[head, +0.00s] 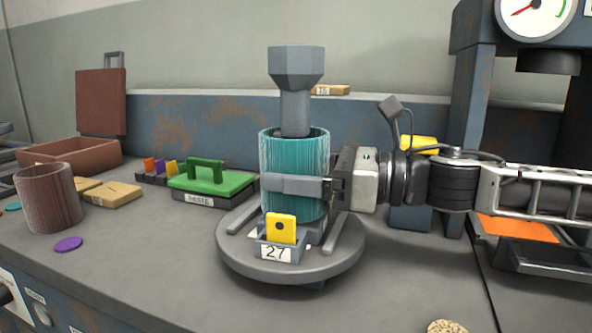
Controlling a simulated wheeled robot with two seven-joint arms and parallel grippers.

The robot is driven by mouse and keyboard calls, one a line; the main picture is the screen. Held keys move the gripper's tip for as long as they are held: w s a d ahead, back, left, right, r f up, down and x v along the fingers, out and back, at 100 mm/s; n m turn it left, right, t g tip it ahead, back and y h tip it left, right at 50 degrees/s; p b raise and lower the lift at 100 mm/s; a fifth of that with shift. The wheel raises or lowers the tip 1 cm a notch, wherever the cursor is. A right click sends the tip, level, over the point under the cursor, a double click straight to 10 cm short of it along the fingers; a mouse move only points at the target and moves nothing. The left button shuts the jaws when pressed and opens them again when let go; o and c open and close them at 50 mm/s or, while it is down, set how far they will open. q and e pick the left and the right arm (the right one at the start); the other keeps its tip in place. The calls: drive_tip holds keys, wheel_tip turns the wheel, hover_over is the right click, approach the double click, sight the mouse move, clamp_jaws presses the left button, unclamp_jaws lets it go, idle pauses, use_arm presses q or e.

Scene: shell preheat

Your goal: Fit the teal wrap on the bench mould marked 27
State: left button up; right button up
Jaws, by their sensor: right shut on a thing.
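The teal wrap (283,155) is an open upright sleeve in the middle of the head view. It surrounds the lower stem of the grey mould (295,75), whose wide faceted top stands out above it. The mould stands on a round grey base (290,262) with a plate marked 27 (275,253) and a yellow tag (281,228) in front. My right gripper (295,187) comes in from the right and is shut on the wrap, one grey finger across its front. The wrap's bottom edge is partly hidden behind the tag. My left gripper is not in view.
A brown sleeve (48,198) stands at the left near a purple disc (68,244). A press with a gauge (535,15) stands at the right.

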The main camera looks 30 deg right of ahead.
idle(0.3)
idle(0.5)
drive_tip(key=o, duration=1)
drive_tip(key=shift+f, duration=0.1)
